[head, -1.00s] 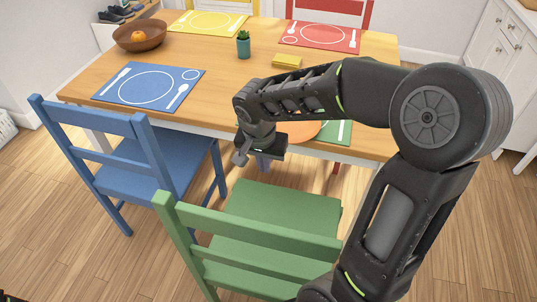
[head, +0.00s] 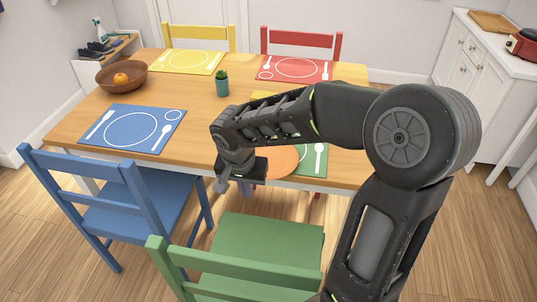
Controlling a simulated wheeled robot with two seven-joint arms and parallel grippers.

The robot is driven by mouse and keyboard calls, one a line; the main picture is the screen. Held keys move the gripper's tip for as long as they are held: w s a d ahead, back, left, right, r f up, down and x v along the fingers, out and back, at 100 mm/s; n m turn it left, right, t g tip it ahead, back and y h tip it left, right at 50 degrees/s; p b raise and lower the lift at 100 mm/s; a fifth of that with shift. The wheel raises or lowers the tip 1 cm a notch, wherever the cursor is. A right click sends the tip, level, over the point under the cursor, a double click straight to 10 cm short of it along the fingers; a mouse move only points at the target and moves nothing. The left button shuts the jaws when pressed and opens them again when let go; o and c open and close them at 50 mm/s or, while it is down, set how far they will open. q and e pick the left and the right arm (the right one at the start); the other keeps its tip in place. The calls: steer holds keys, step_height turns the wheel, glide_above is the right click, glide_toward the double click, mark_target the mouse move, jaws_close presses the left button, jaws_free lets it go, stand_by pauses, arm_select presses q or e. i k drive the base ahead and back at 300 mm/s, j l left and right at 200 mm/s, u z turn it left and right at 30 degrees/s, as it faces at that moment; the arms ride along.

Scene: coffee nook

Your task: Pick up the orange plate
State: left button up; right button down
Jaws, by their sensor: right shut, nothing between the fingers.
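The orange plate (head: 280,163) lies near the front edge of the table on the green placemat (head: 318,160). My right forearm and wrist hide part of it. My right gripper (head: 232,182) is at the table's front edge, to the left of the plate in the picture. It is shut and empty. Its fingers are small and dark, and I cannot tell how near they are to the rim. My left gripper is out of view.
A green chair (head: 268,246) stands in front, and a blue chair (head: 130,215) at left. The wooden table (head: 190,98) also bears a blue placemat (head: 105,137), a fruit bowl (head: 105,80), a small potted plant (head: 222,88) and a partly hidden yellow item (head: 262,95).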

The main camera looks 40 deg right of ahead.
mark_target(283, 160)
steer(key=k+j, duration=0.75)
steer(key=j, duration=0.1)
